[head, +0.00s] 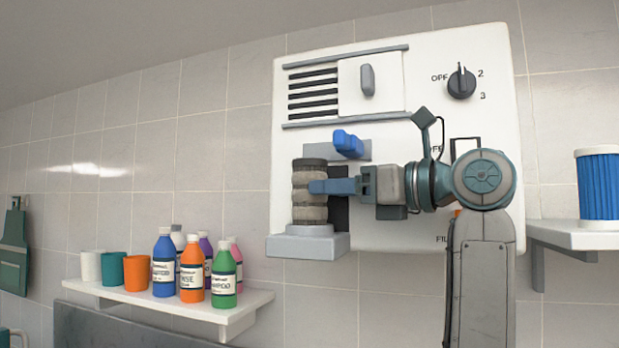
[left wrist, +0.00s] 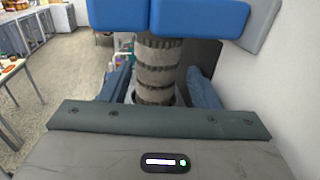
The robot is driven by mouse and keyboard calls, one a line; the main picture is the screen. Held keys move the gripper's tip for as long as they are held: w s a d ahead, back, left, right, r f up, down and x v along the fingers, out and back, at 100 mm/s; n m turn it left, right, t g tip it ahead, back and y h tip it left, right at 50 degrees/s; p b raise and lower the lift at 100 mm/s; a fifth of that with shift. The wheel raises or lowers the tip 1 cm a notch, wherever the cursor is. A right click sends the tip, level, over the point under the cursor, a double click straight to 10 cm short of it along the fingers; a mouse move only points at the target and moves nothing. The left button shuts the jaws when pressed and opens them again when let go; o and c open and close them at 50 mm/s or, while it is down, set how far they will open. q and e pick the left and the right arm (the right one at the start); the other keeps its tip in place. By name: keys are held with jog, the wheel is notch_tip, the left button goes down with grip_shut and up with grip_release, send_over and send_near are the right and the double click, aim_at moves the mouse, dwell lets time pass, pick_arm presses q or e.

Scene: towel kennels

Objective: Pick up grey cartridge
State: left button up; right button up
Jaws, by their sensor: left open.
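The grey cartridge (head: 309,192) is a ribbed cylinder with a dark top band. It stands upright in the grey holder (head: 306,244) low on the white wall panel. My left gripper (head: 318,187) reaches in from the right at the cartridge's middle height. In the left wrist view the cartridge (left wrist: 157,68) stands between the two blue fingers (left wrist: 158,82), with the jaws open around it. Whether either finger touches it is unclear. The cartridge's lower end is hidden in the holder. My right gripper is not in view.
A blue lever (head: 348,143) juts out just above the cartridge; it looms large in the left wrist view (left wrist: 200,17). The panel has a dial (head: 461,83). A left shelf (head: 220,311) holds bottles and cups. A blue pleated cylinder (head: 600,188) stands on the right shelf.

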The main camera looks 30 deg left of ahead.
aim_at(308, 196)
pick_arm(q)
jog(key=a+p, duration=0.2)
jog(key=a, duration=0.1)
jog(key=a+f, duration=0.1)
jog(key=a, duration=0.1)
jog(key=shift+s+p, duration=0.25)
jog(key=shift+p, duration=0.15)
jog(key=shift+a+f, duration=0.1)
jog(key=shift+a, duration=0.25)
jog(key=shift+d, duration=0.25)
jog(key=shift+c, duration=0.5)
jog(key=c, duration=0.5)
jog(key=shift+c, duration=0.4)
jog(key=shift+r, duration=0.2)
